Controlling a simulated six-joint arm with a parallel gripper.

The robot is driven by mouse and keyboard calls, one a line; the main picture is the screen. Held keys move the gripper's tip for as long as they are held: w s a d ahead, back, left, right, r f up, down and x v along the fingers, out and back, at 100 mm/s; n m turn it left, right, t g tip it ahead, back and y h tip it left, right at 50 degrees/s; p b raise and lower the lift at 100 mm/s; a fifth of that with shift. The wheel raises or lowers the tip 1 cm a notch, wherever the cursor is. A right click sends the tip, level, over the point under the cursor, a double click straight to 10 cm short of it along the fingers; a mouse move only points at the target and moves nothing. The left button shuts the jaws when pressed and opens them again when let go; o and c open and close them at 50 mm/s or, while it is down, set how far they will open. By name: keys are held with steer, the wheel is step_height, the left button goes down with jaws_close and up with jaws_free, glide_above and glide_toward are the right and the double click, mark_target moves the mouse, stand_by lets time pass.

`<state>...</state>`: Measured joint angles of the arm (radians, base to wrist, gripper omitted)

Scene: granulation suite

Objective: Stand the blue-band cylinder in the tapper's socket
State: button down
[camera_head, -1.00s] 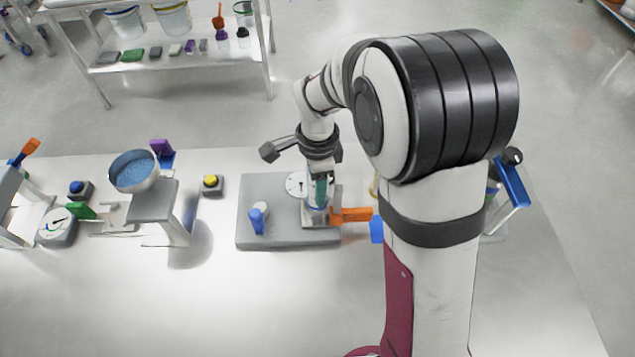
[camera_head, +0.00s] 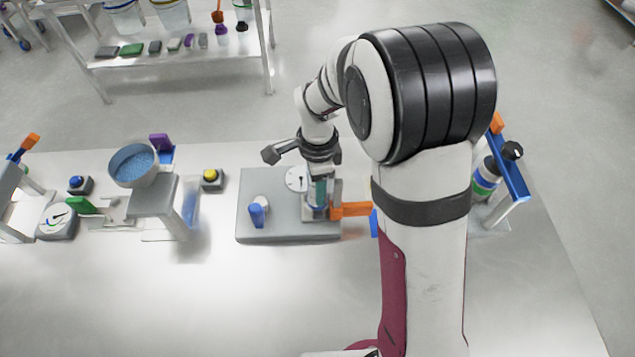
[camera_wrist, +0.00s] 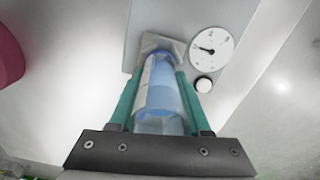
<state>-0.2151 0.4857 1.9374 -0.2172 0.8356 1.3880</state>
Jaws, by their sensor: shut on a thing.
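My gripper (camera_head: 320,198) is shut on the blue-band cylinder, over the right part of the tapper. In the wrist view the clear cylinder (camera_wrist: 160,88) lies between the teal fingers of my gripper (camera_wrist: 157,95), and a blue band shows near its far end. That end overlaps the grey metal socket block (camera_wrist: 168,43). I cannot tell whether its foot is inside the socket or just above it. The cylinder looks close to upright in the head view, partly covered by the fingers. The tapper (camera_head: 283,222) is a grey slab with a white dial (camera_head: 296,179).
An orange piece (camera_head: 350,210) juts out right of the socket. A blue upright piece (camera_head: 257,215) is at the slab's front left. Left are a yellow button (camera_head: 211,178) and a bowl of blue granules (camera_head: 133,166). A bottle rack (camera_head: 509,167) stands right. The front table is clear.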

steer(key=shift+f, duration=0.95)
stand_by(0.4)
jaws_free()
stand_by(0.3)
step_height(320, 180, up, 8)
stand_by(0.7)
